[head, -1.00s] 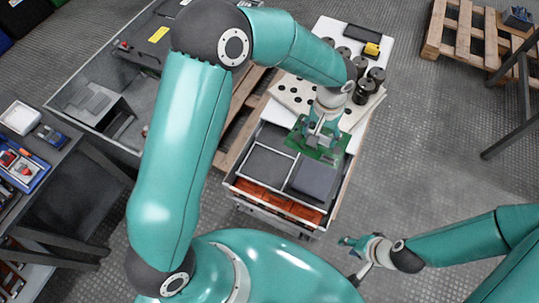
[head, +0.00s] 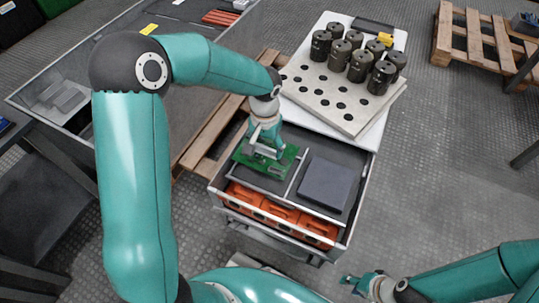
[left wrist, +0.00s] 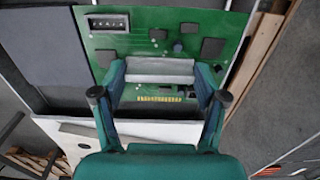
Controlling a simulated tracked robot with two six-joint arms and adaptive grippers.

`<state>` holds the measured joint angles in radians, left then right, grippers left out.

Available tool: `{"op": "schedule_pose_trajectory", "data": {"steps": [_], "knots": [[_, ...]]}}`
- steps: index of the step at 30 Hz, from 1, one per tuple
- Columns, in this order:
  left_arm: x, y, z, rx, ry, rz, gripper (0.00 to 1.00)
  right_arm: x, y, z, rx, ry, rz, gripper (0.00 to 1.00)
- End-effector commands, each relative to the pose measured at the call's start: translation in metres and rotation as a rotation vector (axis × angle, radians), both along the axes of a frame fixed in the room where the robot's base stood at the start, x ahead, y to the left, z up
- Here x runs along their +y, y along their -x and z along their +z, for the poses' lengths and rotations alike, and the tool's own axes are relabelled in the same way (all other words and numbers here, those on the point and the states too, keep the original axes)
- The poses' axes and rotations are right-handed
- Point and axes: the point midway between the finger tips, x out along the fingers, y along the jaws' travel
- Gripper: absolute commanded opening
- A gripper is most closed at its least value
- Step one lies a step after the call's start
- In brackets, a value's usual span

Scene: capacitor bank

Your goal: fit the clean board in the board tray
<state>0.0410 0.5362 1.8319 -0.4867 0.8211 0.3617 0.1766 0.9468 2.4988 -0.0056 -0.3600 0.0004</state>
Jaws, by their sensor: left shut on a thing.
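The green board (head: 247,163) is held flat by my left gripper (head: 263,150), which is shut on the grey block on its upper face. In the left wrist view the board (left wrist: 108,45) shows chips, a white connector and a gold edge strip, with the fingers (left wrist: 160,72) on both sides of the block. In the head view the board is over the left compartment of the open drawer tray (head: 296,178) and hides most of it. I cannot tell whether it touches the tray. My right gripper (head: 360,284) is low at the right, away from the tray; its jaws are unclear.
A dark square pad (head: 326,184) fills much of the right compartment. Orange blocks (head: 280,214) sit in the front below the tray. Behind, a pale plate with holes (head: 330,98) carries several dark cylinders (head: 362,65). A wooden pallet (head: 480,35) lies at far right.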

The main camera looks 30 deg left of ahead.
Motion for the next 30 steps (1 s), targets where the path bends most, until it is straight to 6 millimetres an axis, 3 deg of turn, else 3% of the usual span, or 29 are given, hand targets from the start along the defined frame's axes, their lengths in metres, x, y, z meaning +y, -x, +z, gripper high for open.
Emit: {"op": "schedule_pose_trajectory", "data": {"steps": [8,22,30], "knots": [[0.001,0.000,-0.013,0.000,0.000,0.000,0.33,0.000,0.000,-0.011,-0.001,0.000,0.000,0.37],[0.000,0.000,-0.056,0.000,0.000,-0.001,0.33,0.000,0.000,-0.044,0.000,0.000,0.000,0.37],[0.000,0.000,-0.066,-0.001,0.000,-0.001,0.33,0.000,0.000,-0.051,0.000,0.000,0.000,0.37]]}}
